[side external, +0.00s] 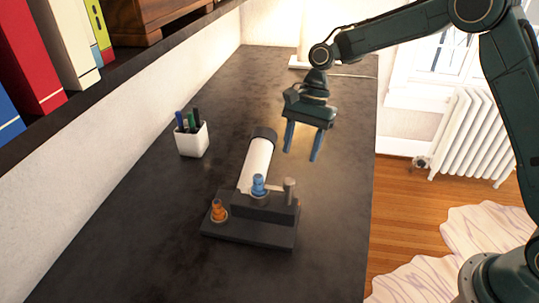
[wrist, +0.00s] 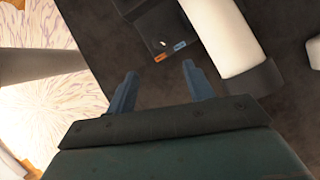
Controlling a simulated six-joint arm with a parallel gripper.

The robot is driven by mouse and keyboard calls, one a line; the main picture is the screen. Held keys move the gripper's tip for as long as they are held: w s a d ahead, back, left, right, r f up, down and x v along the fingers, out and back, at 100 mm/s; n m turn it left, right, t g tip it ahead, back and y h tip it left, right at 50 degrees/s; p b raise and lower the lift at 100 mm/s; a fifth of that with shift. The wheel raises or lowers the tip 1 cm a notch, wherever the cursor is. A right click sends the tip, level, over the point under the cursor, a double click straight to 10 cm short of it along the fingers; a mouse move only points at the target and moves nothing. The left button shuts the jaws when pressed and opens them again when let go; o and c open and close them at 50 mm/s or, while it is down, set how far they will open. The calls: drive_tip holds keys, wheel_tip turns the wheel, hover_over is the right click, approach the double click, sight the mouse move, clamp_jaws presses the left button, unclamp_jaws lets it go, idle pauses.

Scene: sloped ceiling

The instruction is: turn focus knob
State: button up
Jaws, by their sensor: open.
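A dark device base (side external: 228,232) stands on the table. It carries an orange knob (side external: 218,212) at the left front, a blue knob (side external: 259,186) on the raised block and a grey post (side external: 289,190) at the right. A white tube (side external: 257,160) with a black end rises behind them; it also shows in the wrist view (wrist: 225,38). No knob is clearly marked as the focus knob in either view. My gripper (side external: 301,152) is open and empty, pointing down, above the table right of the tube and apart from the device. Its fingers (wrist: 159,71) show apart in the wrist view.
A white pen cup (side external: 192,141) stands left of the device. Orange and blue labels (wrist: 170,51) on the device are too small to read. A shelf with books (side external: 30,60) runs along the left wall. The table's right edge drops to the floor.

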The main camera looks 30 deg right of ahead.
drive_tip(key=m, duration=0.1)
drive_tip(key=s+m, duration=0.1)
drive_tip(key=m+t, duration=0.1)
drive_tip(key=shift+s+d+f+m, duration=0.1)
drive_tip(key=shift+s+d+m, duration=0.15)
drive_tip(key=shift+d+m, duration=0.1)
drive_tip(key=x, duration=1.3)
drive_tip(key=shift+a+f, duration=0.25)
drive_tip(key=shift+f, duration=0.05)
drive_tip(key=c, duration=1)
drive_tip(key=shift+w+n+g, duration=0.2)
drive_tip(key=shift+n+g, duration=0.3)
drive_tip(key=shift+n, duration=1.05)
